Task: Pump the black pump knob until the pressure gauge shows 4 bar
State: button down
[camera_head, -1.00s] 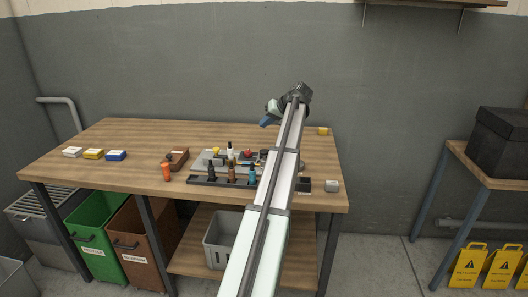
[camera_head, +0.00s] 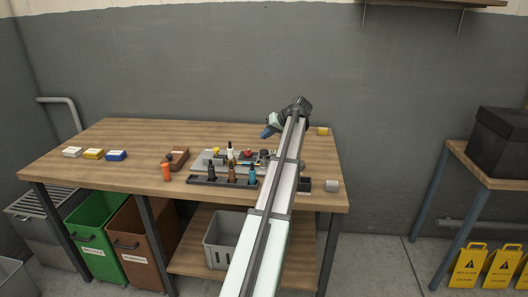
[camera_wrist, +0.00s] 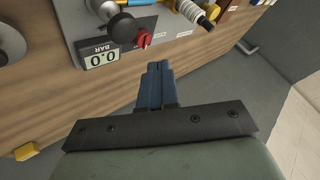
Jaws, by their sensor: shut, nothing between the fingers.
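The black pump knob (camera_wrist: 124,28) shows in the wrist view as a dark ball at the upper left, on a grey plate (camera_wrist: 82,22). The pressure gauge (camera_wrist: 100,57) beside it is a small display marked BAR; it appears upside down and reads 0.0. My gripper (camera_wrist: 160,66) has blue fingers that are shut and empty. The fingertips are below and right of the knob in the wrist view, apart from it. In the head view my gripper (camera_head: 268,132) hangs above the bench behind the fittings, and the arm covers part of that area.
A red part (camera_wrist: 144,39) sits close to the knob. A white ribbed part with a black tip (camera_wrist: 195,12) lies to its right. On the wooden bench (camera_head: 140,137) stand a rack of bottles (camera_head: 222,182) and several coloured boxes at the left.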

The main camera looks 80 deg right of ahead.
aim_at(263, 150)
jog(key=shift+f, duration=1.75)
jog(key=shift+f, duration=0.2)
dwell(0.7)
jog(key=shift+f, duration=0.25)
jog(key=shift+f, duration=1.3)
dwell(1.7)
jog(key=shift+r, duration=1.75)
jog(key=shift+r, duration=2.5)
